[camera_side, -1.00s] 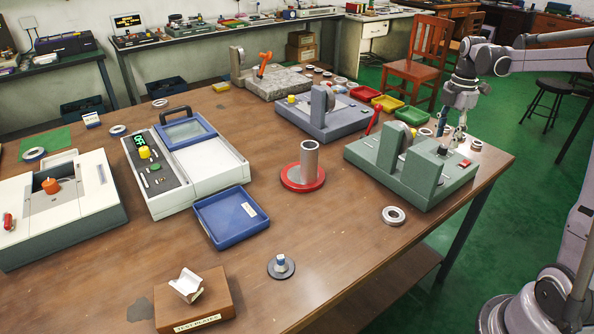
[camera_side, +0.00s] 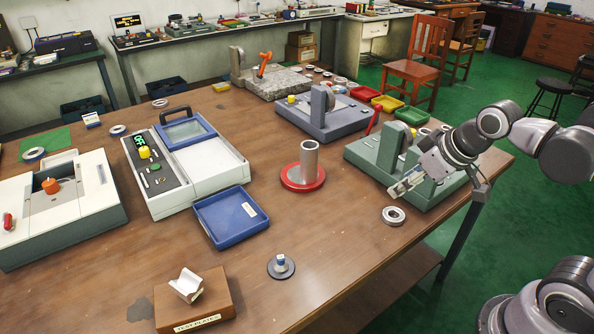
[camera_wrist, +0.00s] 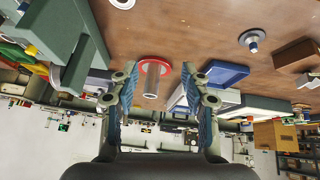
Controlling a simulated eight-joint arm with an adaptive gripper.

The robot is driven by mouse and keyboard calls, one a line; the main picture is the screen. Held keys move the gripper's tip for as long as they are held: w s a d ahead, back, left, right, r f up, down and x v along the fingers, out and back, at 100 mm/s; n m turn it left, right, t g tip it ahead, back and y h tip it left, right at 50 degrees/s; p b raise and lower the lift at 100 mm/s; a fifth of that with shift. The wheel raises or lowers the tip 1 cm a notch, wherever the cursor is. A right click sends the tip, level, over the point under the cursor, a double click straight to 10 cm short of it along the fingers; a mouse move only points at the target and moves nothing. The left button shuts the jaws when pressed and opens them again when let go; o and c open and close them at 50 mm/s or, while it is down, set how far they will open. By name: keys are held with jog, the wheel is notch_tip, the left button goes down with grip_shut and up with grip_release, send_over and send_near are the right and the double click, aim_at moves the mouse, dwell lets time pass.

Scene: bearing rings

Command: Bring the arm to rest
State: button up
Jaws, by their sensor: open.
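My gripper (camera_side: 397,191) is in front of the green fixture (camera_side: 372,158) at the right of the table in the side view. It is above the table, close to a bearing ring (camera_side: 393,216) that lies on the wood. In the wrist view my gripper (camera_wrist: 164,80) shows both blue-lined fingers spread apart, with nothing held between them. Beyond the fingers stands a grey post on a red round base (camera_wrist: 152,68). The green fixture (camera_wrist: 55,30) fills the upper left of the wrist view. Part of the fixture is hidden behind my arm in the side view.
The grey post on its red base (camera_side: 303,168) stands mid-table. A blue tray (camera_side: 230,216), a white device (camera_side: 205,165) and a wooden block (camera_side: 196,306) are to the left. Bare wood lies around the ring. A red chair (camera_side: 415,58) stands behind the table.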

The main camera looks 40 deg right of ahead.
jog(key=shift+s+a+f+m+t, duration=0.2)
jog(key=shift+s+a+f+m, duration=0.2)
jog(key=shift+a, duration=0.15)
jog(key=shift+s+a+f+m+t, duration=0.2)
jog(key=shift+s+a+f+m, duration=0.1)
jog(key=shift+a+m, duration=0.15)
dwell(0.7)
